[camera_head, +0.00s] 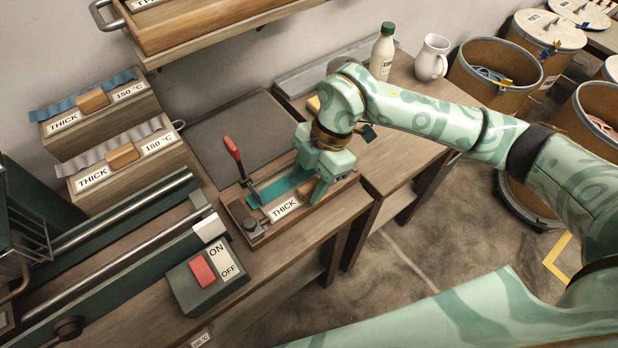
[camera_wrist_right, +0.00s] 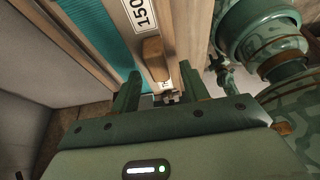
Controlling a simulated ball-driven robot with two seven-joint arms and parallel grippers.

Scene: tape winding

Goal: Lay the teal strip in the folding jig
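The teal strip (camera_head: 272,196) lies along the bed of the folding jig, partly hidden by my gripper. My right gripper (camera_head: 309,181) reaches down over the jig's right part. In the right wrist view its fingers (camera_wrist_right: 163,90) are apart, with a wooden block handle (camera_wrist_right: 154,58) between them, beside a 150 label (camera_wrist_right: 141,14). A teal strip (camera_wrist_right: 103,32) runs alongside there. My left gripper is not in view.
Two wooden boxes with blue (camera_head: 85,95) and grey (camera_head: 115,146) strips stand at the left. A switch box (camera_head: 207,281) sits at the front. A dark mat (camera_head: 245,130) lies behind the jig. A bottle (camera_head: 382,52) and jug (camera_head: 431,58) stand at the back right.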

